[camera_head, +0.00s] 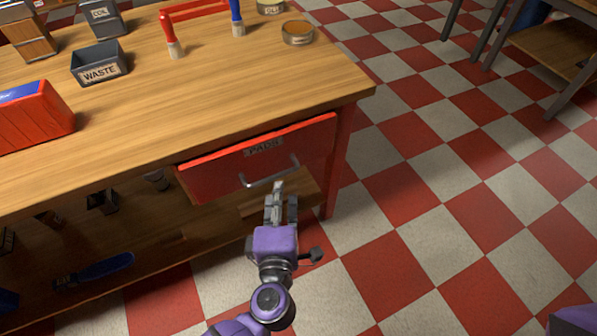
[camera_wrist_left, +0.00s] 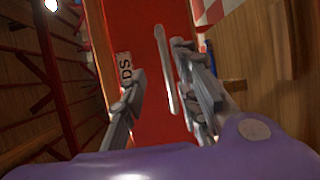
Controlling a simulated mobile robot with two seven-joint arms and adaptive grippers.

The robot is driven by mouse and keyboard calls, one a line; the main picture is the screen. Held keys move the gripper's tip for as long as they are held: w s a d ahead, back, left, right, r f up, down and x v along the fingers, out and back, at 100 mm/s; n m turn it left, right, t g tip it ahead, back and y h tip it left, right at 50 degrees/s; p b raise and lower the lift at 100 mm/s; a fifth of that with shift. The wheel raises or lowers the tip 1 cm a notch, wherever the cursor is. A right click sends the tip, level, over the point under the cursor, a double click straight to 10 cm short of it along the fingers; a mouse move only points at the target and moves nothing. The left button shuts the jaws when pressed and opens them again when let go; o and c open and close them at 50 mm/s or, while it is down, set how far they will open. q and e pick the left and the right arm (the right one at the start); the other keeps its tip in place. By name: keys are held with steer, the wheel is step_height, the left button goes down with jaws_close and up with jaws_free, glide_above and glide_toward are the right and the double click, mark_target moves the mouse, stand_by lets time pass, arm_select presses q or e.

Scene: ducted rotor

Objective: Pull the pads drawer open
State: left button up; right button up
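The pads drawer (camera_head: 225,174) is a red front under the workbench top, with a label reading PADS and a metal bar handle (camera_head: 270,174). It looks shut or nearly so. My left gripper (camera_head: 281,194) is just in front of the handle, pointing at the drawer. In the left wrist view its fingers (camera_wrist_left: 160,63) are spread apart. The handle (camera_wrist_left: 166,80) shows between them in that view, with the red drawer front (camera_wrist_left: 147,40) behind. I cannot tell whether the fingers reach around the bar. My right gripper is not in view.
The wooden workbench (camera_head: 200,95) holds a WASTE bin (camera_head: 100,65), a red box (camera_head: 35,115), brushes and a round tin (camera_head: 298,33). A lower shelf with tools lies below. The checkered floor (camera_head: 430,230) is open to the right and in front.

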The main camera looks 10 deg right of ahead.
mark_target(273, 176)
arm_select(q)
steer(key=shift+n+y, duration=0.4)
steer(key=w, duration=0.2)
steer(key=w+f, duration=0.1)
steer(key=w, duration=0.2)
steer(key=w+a+f+b, duration=0.1)
steer(key=w, duration=0.1)
steer(key=shift+w, duration=0.3)
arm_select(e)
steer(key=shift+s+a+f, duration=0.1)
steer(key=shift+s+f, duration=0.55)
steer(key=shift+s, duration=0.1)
arm_select(q)
steer(key=shift+c, duration=0.4)
jaws_close()
